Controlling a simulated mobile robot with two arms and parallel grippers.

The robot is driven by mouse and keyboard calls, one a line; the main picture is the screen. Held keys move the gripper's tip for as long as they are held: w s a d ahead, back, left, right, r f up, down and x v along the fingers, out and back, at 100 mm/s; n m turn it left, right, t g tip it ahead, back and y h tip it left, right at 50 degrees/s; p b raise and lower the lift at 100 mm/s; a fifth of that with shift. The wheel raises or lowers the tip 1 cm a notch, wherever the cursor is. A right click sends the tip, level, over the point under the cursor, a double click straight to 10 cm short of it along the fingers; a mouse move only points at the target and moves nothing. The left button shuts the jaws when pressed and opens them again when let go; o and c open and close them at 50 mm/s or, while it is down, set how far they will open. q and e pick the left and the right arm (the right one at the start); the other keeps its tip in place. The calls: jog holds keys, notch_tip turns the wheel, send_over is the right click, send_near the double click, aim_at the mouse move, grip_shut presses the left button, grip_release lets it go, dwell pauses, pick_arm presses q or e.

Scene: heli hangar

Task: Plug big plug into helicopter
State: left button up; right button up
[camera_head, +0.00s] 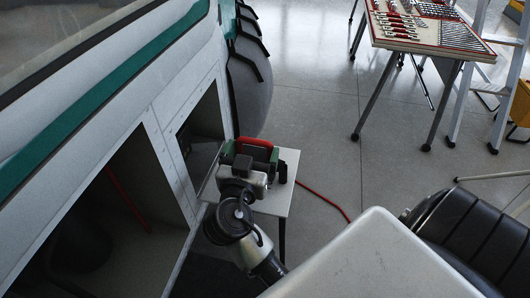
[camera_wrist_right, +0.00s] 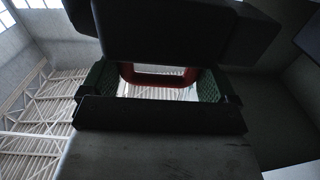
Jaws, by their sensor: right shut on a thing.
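The big plug (camera_head: 257,142) shows as a red handle held in my right gripper (camera_head: 256,156); the gripper hides most of its body. In the right wrist view the red handle (camera_wrist_right: 160,78) sits between the green finger pads of my right gripper (camera_wrist_right: 158,88), which is shut on it. The gripper is over or near a small white table, close beside the helicopter (camera_head: 135,125), a white body with a green stripe at the left. Two dark open bays show in its side. I cannot make out the socket. My left gripper is not in view.
The small white table (camera_head: 285,180) stands by the helicopter's side. A red cable (camera_head: 325,197) runs from it over the floor. A tool table (camera_head: 425,43) and a ladder (camera_head: 483,70) stand at the upper right. Grey floor between is clear.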

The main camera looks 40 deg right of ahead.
aim_at(248, 154)
jog(key=shift+w+f, duration=0.2)
jog(key=shift+f, duration=0.35)
jog(key=shift+w+f, duration=0.15)
jog(key=shift+f, duration=0.4)
jog(key=shift+w+d+f, duration=0.1)
jog(key=shift+w+f, duration=0.2)
jog(key=shift+w, duration=0.3)
jog(key=shift+w+d, duration=0.1)
jog(key=shift+w, duration=0.15)
jog(key=shift+s+r, duration=0.1)
jog(key=shift+s, duration=0.1)
jog(key=shift+s+r, duration=0.15)
jog(key=shift+s, duration=0.05)
jog(key=shift+w, duration=0.1)
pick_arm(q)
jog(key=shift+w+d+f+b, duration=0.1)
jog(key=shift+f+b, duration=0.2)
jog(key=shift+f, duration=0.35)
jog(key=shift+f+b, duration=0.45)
pick_arm(e)
jog(key=shift+f, duration=0.3)
